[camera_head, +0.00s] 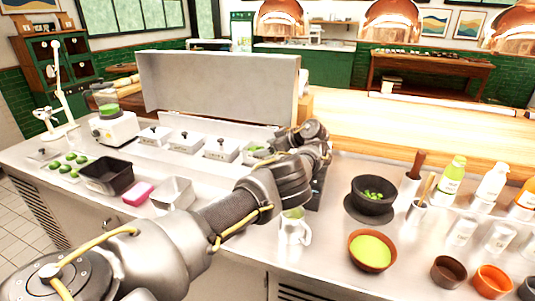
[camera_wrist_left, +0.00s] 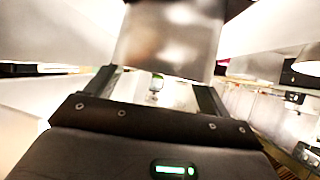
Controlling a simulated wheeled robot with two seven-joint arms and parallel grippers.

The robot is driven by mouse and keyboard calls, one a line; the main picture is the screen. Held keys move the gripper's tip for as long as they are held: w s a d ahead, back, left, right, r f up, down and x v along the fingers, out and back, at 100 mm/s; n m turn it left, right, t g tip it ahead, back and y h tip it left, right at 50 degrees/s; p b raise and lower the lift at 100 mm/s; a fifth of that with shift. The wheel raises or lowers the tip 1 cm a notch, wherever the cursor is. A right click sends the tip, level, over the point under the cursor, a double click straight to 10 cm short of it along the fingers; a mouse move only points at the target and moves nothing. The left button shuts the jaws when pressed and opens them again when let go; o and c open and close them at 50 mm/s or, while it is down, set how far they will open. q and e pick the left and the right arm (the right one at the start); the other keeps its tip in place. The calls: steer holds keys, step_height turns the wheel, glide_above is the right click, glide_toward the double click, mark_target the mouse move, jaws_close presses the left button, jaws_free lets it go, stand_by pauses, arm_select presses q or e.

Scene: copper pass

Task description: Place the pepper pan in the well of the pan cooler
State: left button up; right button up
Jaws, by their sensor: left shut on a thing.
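The pan cooler (camera_head: 215,88) stands at the back of the counter with its broad steel cover raised. A row of lidded pans (camera_head: 187,141) with black knobs sits in front of the cover. A steel pan with green contents, which I take as the pepper pan (camera_head: 255,149), shows at the row's right end, partly behind my left wrist. My left gripper (camera_wrist_left: 155,88) is shut on a steel pan wall, which fills the top of the left wrist view (camera_wrist_left: 168,42). Its fingertips are hidden in the head view. The well is hidden. My right gripper is not in view.

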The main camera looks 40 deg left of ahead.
arm_select(q)
step_height(320, 180, down, 2)
steer(key=shift+w+f, duration=0.1)
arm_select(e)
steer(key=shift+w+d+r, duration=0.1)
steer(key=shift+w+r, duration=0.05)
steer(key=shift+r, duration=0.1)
arm_select(q)
steer(key=shift+f, duration=0.15)
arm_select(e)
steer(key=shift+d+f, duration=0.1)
arm_select(q)
steer(key=o, duration=1.3)
steer(key=shift+c, duration=0.2)
steer(key=shift+d, duration=0.1)
